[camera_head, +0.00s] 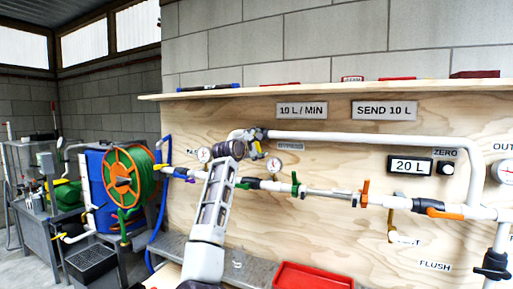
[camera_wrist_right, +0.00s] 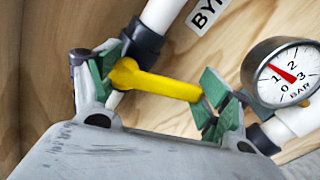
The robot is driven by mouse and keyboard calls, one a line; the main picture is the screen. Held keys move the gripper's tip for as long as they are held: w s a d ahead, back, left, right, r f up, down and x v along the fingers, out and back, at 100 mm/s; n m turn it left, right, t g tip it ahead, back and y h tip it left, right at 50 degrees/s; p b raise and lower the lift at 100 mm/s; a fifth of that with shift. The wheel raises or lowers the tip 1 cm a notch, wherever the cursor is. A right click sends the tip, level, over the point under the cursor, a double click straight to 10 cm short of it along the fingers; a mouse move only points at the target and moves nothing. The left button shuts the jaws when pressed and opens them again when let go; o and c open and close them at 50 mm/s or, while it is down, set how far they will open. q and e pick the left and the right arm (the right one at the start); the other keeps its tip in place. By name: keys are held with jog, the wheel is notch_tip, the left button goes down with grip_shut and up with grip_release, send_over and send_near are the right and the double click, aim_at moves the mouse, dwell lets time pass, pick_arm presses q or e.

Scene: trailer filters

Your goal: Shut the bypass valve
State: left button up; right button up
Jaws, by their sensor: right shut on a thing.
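The bypass valve's yellow lever (camera_wrist_right: 155,82) shows in the wrist view, on a white pipe (camera_wrist_right: 163,14) with dark fittings. The lever lies at a steep angle across the pipe line. My right gripper (camera_wrist_right: 163,88) has its green finger pads at both ends of the lever and is shut on it. My right gripper (camera_head: 255,136) is at the valve there, partly hard to make out. My left gripper is not in view.
A pressure gauge (camera_wrist_right: 285,75) sits close beside the right finger, its red needle near 1. A red tray (camera_head: 312,277) lies below. A hose reel (camera_head: 128,175) stands at left.

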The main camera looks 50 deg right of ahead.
jog(key=shift+w+f+m+b, duration=0.1)
jog(key=shift+f+m+b, duration=0.1)
jog(key=shift+m+b, duration=0.1)
jog(key=shift+w+a+f+m+b, duration=0.1)
jog(key=shift+w+m+b, duration=0.1)
jog(key=shift+m+b, duration=0.4)
jog(key=shift+w+a+m+b, duration=0.1)
jog(key=shift+w+m+b, duration=0.1)
jog(key=shift+m+b, duration=0.35)
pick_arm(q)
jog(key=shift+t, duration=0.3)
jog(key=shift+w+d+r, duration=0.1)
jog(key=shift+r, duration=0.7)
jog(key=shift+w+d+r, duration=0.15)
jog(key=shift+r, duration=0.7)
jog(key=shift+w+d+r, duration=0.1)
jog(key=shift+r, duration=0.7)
pick_arm(e)
jog(key=shift+m, duration=0.45)
jog(key=shift+w, duration=0.1)
jog(key=o, duration=1.5)
jog(key=shift+c, duration=0.2)
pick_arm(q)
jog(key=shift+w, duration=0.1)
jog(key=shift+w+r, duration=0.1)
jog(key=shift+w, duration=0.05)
